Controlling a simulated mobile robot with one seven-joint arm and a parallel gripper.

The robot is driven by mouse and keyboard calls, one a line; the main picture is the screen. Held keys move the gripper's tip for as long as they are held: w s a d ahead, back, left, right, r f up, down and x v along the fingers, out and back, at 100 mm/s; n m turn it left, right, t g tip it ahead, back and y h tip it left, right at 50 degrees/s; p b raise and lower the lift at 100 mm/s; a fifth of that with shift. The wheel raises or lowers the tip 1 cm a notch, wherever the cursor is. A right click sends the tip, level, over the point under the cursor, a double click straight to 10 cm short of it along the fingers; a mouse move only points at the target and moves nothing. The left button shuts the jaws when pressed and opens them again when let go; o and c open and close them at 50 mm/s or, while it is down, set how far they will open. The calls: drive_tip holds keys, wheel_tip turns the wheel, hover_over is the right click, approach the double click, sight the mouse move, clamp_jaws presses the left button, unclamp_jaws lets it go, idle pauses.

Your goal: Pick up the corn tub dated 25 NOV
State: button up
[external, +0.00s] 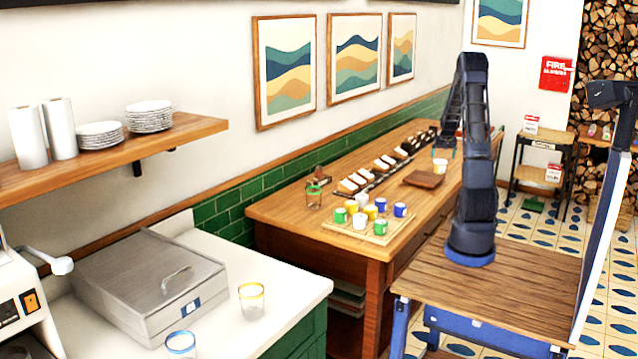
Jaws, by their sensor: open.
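Several small tubs in green, white, yellow and blue stand on a light wooden tray (335,224) on the long wooden counter. Two of them are yellow, one (382,205) at the back and one (370,212) nearer the middle. No label or date is legible, so I cannot tell which tub is corn or dated 25 NOV. My gripper (446,152) is open and points down over the far part of the counter, to the right of and beyond the tray. A pale cup or tub (440,166) shows just below it; I cannot tell the gap between them.
A brown board (424,179) lies on the counter near my gripper. A row of dark holders with white cards (370,178) runs along the back. A glass with a green rim (314,197) stands left of the tray. A steel-lidded box (150,285) sits on the white worktop.

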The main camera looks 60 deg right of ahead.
sight(440, 161)
drive_tip(key=x, duration=0.8)
drive_tip(key=shift+w+f, duration=0.1)
drive_tip(key=shift+w, duration=0.15)
drive_tip(key=c, duration=1.1)
